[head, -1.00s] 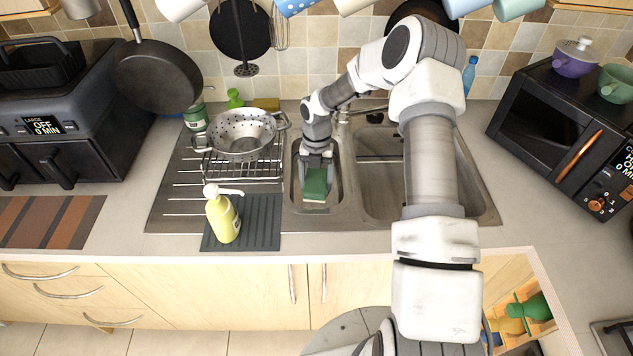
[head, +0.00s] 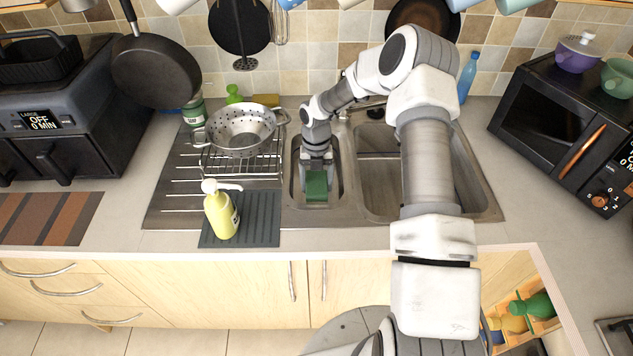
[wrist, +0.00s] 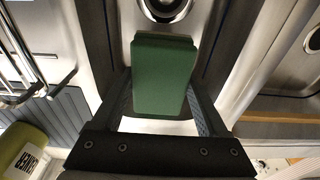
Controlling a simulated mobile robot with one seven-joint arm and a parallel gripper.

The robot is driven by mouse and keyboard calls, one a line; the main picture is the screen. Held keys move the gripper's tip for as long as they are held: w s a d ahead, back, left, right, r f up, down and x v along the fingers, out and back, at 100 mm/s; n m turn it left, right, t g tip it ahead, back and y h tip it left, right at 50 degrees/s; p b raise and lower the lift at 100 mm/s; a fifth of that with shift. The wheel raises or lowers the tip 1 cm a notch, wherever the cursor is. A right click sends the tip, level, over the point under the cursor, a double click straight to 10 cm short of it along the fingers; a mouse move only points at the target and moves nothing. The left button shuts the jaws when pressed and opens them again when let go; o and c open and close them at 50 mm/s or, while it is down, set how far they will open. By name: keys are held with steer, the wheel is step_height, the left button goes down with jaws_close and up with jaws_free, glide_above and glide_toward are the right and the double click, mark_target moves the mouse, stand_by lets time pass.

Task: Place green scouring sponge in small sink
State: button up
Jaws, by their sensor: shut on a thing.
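The green scouring sponge (head: 316,187) is between the fingers of my gripper (head: 315,178), over the small sink (head: 329,200) in the head view. In the wrist view the sponge (wrist: 165,76) is upright between the two fingers of my gripper (wrist: 166,112), which are shut on it. The small sink's drain (wrist: 163,5) shows beyond the sponge in the wrist view. The sponge appears inside the outline of the small sink; I cannot tell whether it touches the bottom.
The large sink (head: 381,185) lies to the right of the small one. A steel colander (head: 241,132) stands on a wire rack to the left. A yellow soap bottle (head: 221,215) stands on a dark ribbed mat (head: 262,222) at front left. A blue bottle (head: 467,78) stands behind the sinks.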

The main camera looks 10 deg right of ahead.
steer(key=shift+f+b, duration=2.25)
steer(key=shift+f, duration=0.95)
steer(key=o, duration=1.2)
steer(key=shift+r, duration=0.1)
steer(key=r, duration=0.5)
steer(key=w+r, duration=0.1)
steer(key=r, duration=0.4)
steer(key=w+r, duration=0.1)
steer(key=r, duration=0.5)
steer(key=shift+d, duration=0.2)
steer(key=shift+r, duration=0.6)
